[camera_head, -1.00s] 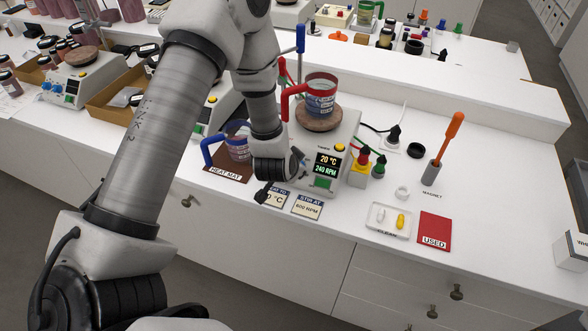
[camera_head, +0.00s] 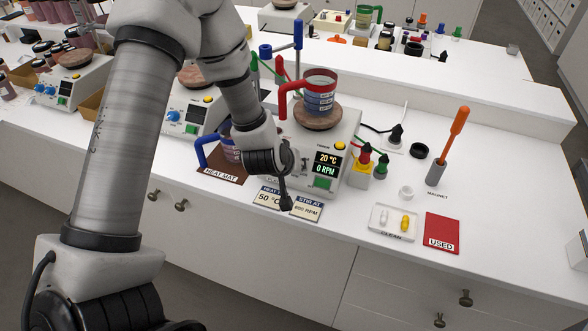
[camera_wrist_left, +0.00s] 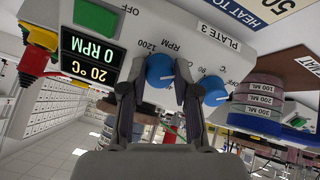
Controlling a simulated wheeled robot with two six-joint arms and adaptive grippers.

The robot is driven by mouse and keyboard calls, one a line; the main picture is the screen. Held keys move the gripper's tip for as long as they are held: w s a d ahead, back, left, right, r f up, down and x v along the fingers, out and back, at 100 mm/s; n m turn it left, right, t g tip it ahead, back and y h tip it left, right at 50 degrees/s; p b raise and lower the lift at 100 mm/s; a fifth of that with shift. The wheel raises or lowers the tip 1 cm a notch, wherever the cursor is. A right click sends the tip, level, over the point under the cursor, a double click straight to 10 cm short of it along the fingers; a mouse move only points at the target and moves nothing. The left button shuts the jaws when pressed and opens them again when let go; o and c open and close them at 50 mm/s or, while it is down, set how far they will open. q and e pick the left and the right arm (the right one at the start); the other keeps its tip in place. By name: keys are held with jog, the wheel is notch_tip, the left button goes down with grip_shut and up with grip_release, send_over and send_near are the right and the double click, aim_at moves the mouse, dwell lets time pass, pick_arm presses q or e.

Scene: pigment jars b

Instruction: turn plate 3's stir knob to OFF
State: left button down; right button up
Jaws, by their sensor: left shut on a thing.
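Plate 3 (camera_head: 345,130) is a pale hotplate with a display (camera_head: 327,164) reading 20 °C and 0 RPM. Its panel appears upside down in the left wrist view, labelled PLATE 3. The blue stir knob (camera_wrist_left: 160,70), beside the RPM marks, sits between the fingers of my left gripper (camera_wrist_left: 158,88), which is shut on it. A second blue knob (camera_wrist_left: 213,90), beside the °C marks, is just outside the right finger. In the head view my left gripper (camera_head: 288,175) is at the panel's front and hides both knobs. My right gripper is not in view.
A red-handled beaker (camera_head: 320,92) stands on plate 3's top. A blue-handled beaker (camera_head: 229,150) is on the heat mat (camera_head: 222,173), left of my gripper. Cards (camera_head: 308,206) lie in front. A clean tray (camera_head: 393,222) and red used mat (camera_head: 441,232) are at right.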

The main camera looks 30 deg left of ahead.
pick_arm(q)
jog(key=shift+w+r+n, duration=0.2)
jog(key=shift+r+n, duration=0.05)
jog(key=shift+n, duration=0.05)
jog(key=c, duration=1.1)
grip_release()
jog(key=shift+c, duration=0.2)
jog(key=o, duration=0.3)
jog(key=shift+f, duration=0.15)
jog(key=shift+s, duration=0.1)
jog(key=a+v, duration=0.1)
jog(key=v, duration=0.6)
jog(key=shift+s+d, duration=0.2)
jog(key=shift+d, duration=0.25)
jog(key=shift+w, duration=0.1)
